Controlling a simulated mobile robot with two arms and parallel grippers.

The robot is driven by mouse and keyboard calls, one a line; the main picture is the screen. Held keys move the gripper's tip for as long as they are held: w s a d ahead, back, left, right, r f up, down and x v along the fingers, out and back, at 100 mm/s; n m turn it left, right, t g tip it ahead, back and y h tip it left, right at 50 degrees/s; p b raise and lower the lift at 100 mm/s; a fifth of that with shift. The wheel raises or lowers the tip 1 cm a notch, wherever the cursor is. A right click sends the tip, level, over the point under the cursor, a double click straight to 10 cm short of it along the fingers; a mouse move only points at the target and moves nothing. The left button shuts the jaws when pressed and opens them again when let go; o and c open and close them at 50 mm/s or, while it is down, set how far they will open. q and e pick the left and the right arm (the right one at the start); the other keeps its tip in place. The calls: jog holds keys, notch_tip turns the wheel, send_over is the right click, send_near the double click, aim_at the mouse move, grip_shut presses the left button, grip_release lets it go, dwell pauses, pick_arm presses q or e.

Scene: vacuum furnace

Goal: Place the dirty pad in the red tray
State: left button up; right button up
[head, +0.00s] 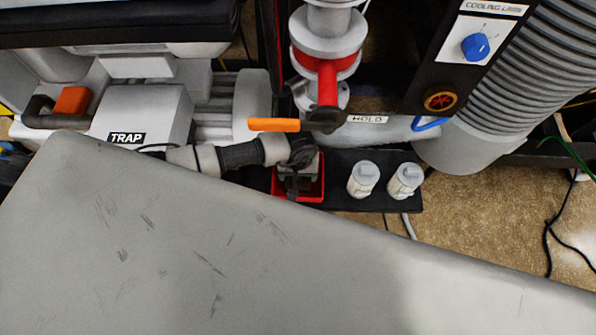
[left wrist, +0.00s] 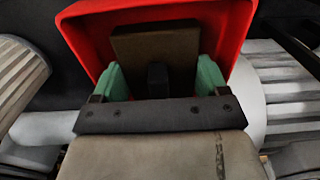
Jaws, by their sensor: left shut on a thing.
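The red tray (head: 316,190) sits on a black shelf below the red-banded valve, and its red wall (left wrist: 85,32) fills the top of the left wrist view. My left gripper (head: 297,184) reaches in from the left and points down over the tray. In the left wrist view, the gripper's green fingers (left wrist: 160,78) are shut on the brown dirty pad (left wrist: 155,43). The pad is within the outline of the tray's walls. I cannot tell whether it touches the tray floor. The arm and gripper hide most of the tray's inside in the head view. My right gripper is not in view.
Two white canisters (head: 363,179) (head: 405,181) stand on the black shelf (head: 338,160) just right of the tray. The valve's orange handle (head: 274,125) is close above my left arm. The white TRAP housing (head: 140,110) is at the left. A large grey surface (head: 200,260) fills the foreground.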

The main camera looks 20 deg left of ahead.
pick_arm(q)
jog(key=shift+f, duration=0.25)
jog(key=shift+f, duration=0.15)
jog(key=o, duration=1)
jog(key=shift+r, duration=0.3)
notch_tip(320, 180, up, 7)
jog(key=shift+r, duration=0.2)
